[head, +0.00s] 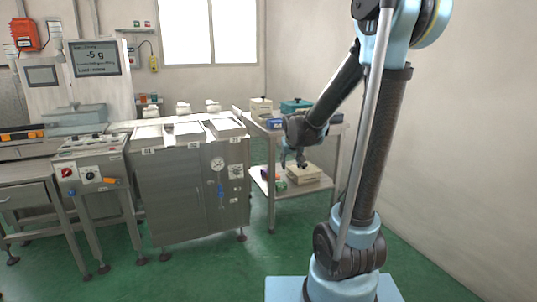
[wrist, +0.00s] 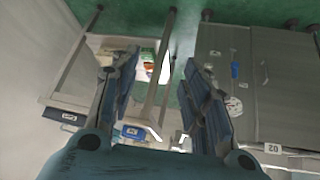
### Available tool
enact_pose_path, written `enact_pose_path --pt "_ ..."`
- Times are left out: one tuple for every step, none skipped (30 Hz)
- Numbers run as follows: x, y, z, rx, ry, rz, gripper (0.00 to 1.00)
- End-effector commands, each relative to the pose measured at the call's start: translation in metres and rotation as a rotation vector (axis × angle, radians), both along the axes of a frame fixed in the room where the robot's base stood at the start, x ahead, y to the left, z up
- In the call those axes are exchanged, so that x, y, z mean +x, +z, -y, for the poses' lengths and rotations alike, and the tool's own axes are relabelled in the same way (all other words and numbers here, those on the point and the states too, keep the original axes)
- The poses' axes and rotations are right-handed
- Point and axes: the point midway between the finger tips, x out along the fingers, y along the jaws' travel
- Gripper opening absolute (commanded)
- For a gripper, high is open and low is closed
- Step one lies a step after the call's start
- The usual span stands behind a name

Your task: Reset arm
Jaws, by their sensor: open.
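My arm rises from its light blue base at the right of the head view and bends down to the left. My gripper (head: 293,158) hangs in front of the shelf cart, pointing down. In the wrist view my gripper (wrist: 160,75) shows two blue-grey fingers spread wide apart with nothing between them. It is open and empty. A blue item (wrist: 132,131) on the cart lies beyond the fingers in that view, apart from them.
The two-level shelf cart (head: 272,190) holds boxes on top and a beige box (head: 304,173) below. A steel cabinet (head: 190,195) stands left of it. A control panel (head: 90,175) and a weight display (head: 95,58) are further left. Green floor (head: 220,275) is clear in front.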

Motion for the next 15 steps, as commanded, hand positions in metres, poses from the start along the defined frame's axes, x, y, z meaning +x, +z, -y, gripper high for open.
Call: enact_pose_path --pt "-0.014 0.002 0.009 -0.001 -0.009 -0.016 0.43" --pt "-0.023 0.003 0.013 -0.002 -0.012 -0.026 0.43" --pt "-0.033 0.004 0.018 -0.002 -0.014 -0.038 0.43" --pt "-0.041 0.005 0.021 -0.002 -0.018 -0.049 0.43" --pt "-0.049 0.005 0.025 -0.002 -0.022 -0.059 0.43" --pt "-0.059 0.005 0.031 -0.003 -0.026 -0.07 0.43" --pt "-0.067 0.005 0.034 -0.004 -0.029 -0.081 0.43" --pt "-0.076 0.005 0.037 -0.004 -0.031 -0.091 0.43" --pt "-0.086 0.005 0.042 -0.004 -0.035 -0.103 0.43" --pt "-0.094 0.005 0.045 -0.003 -0.038 -0.114 0.43" --pt "-0.103 0.005 0.048 -0.002 -0.041 -0.123 0.43" --pt "-0.113 0.004 0.052 -0.002 -0.045 -0.135 0.43" --pt "-0.121 0.003 0.055 -0.001 -0.047 -0.145 0.43" --pt "-0.13 0.002 0.057 -0.001 -0.049 -0.156 0.43" --pt "-0.14 0.001 0.061 0.0 -0.052 -0.168 0.43"
